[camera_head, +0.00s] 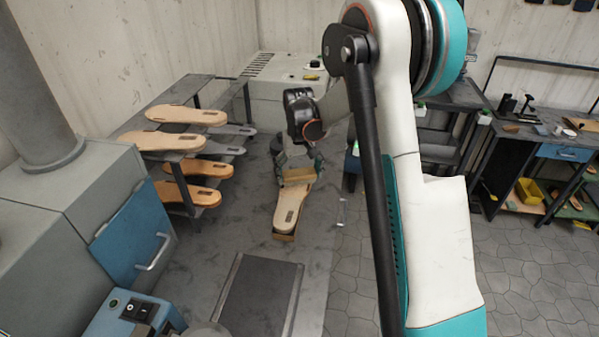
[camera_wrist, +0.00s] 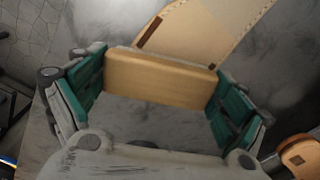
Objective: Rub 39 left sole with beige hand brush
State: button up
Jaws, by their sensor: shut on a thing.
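My gripper (camera_head: 298,165) is above the grey worktable, at the far end of a light sole. It is shut on the beige hand brush (camera_wrist: 160,78), a plain wooden block held crosswise between the two green finger pads. The brush also shows in the head view (camera_head: 297,176). The sole (camera_head: 289,206) lies flat beneath and in front of the gripper, with a dark mark near its near end. In the wrist view the sole (camera_wrist: 205,32) extends beyond the brush, which hides part of it. I cannot tell whether the brush touches the sole. The sole's size number is not readable.
A rack at the left holds several soles (camera_head: 186,115) on its shelves. A dark flat plate (camera_head: 259,299) is set in the near part of the table. A blue-fronted machine (camera_head: 133,236) stands at the left. A workbench with a yellow bin (camera_head: 529,191) is at the far right.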

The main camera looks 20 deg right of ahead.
aim_at(293, 196)
jog(key=shift+s+a+r, duration=0.1)
jog(key=shift+s+a, duration=0.5)
jog(key=shift+s, duration=0.05)
jog(key=shift+s+a, duration=0.6)
jog(key=shift+s, duration=0.2)
jog(key=shift+s+a, duration=0.1)
jog(key=shift+s, duration=0.05)
jog(key=shift+s+a+r, duration=0.1)
jog(key=shift+s+a, duration=0.4)
jog(key=shift+s, duration=0.1)
jog(key=shift+s+a+r+b, duration=0.1)
jog(key=shift+s+a+b, duration=0.05)
jog(key=shift+s+a, duration=1.45)
jog(key=shift+s+a+b, duration=0.2)
jog(key=shift+s+a, duration=0.95)
jog(key=shift+s, duration=0.8)
jog(key=shift+s+a+r+b, duration=0.1)
jog(key=shift+s+a+b, duration=0.05)
jog(key=shift+s+a, duration=1.45)
jog(key=shift+w+d+f+b, duration=0.15)
jog(key=shift+w+d+b, duration=0.1)
jog(key=shift+w+d, duration=1.15)
jog(key=shift+w+d+f+b, duration=0.1)
jog(key=shift+w+d+b, duration=0.15)
jog(key=shift+w+d, duration=1.15)
jog(key=shift+w+d+f+b, duration=0.15)
jog(key=shift+w+d+b, duration=0.1)
jog(key=shift+w+d, duration=1.15)
